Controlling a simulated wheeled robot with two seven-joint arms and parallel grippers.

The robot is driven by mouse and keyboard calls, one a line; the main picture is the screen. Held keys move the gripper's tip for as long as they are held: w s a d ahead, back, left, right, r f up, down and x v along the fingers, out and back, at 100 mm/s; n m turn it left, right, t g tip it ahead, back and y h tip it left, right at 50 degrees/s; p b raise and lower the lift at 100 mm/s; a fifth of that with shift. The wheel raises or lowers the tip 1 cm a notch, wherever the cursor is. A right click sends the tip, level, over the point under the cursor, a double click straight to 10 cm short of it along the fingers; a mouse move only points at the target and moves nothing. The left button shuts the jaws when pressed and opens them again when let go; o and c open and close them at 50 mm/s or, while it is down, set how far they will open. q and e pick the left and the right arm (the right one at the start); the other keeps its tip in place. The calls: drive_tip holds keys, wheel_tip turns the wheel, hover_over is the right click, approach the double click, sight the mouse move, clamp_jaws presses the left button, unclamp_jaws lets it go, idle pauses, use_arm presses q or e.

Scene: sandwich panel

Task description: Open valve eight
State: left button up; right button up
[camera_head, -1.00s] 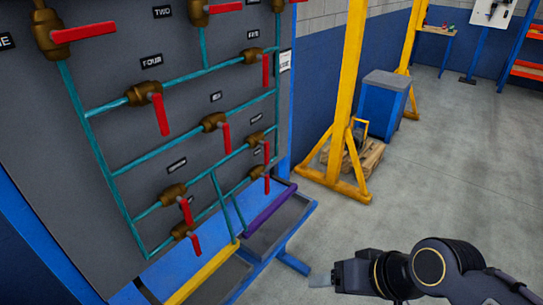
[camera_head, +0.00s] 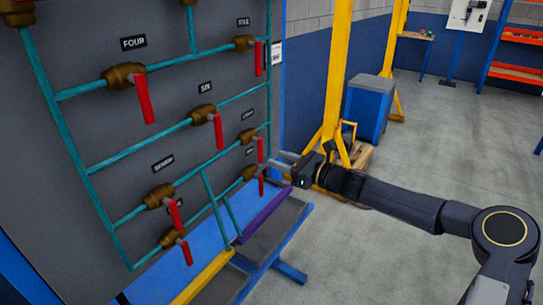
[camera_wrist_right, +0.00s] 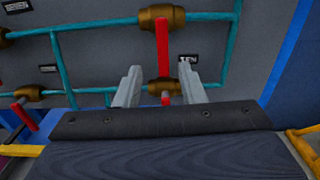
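Valve eight, a brass body (camera_head: 248,137) with a red lever (camera_head: 260,150), sits on a teal pipe at the panel's right side. Its small label above is hard to read. In the right wrist view its body (camera_wrist_right: 162,18) is at the top and its red lever (camera_wrist_right: 162,45) hangs down. My right gripper (camera_head: 284,158) is just right of this lever in the head view. In the wrist view the gripper (camera_wrist_right: 159,75) is open, with the lever's lower end appearing between its fingertips. I see no grip on it. My left gripper is out of view.
Another valve (camera_head: 249,172) with a red lever sits directly below. More valves with red levers, such as those labelled four (camera_head: 125,75) and six (camera_head: 203,114), are left. A ledge with a purple bar (camera_head: 265,212) juts out below. A yellow post (camera_head: 338,70) stands right.

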sight(262, 153)
drive_tip(key=p+x, duration=0.1)
drive_tip(key=x, duration=0.6)
drive_tip(key=shift+w+a, duration=0.2)
drive_tip(key=shift+w, duration=0.2)
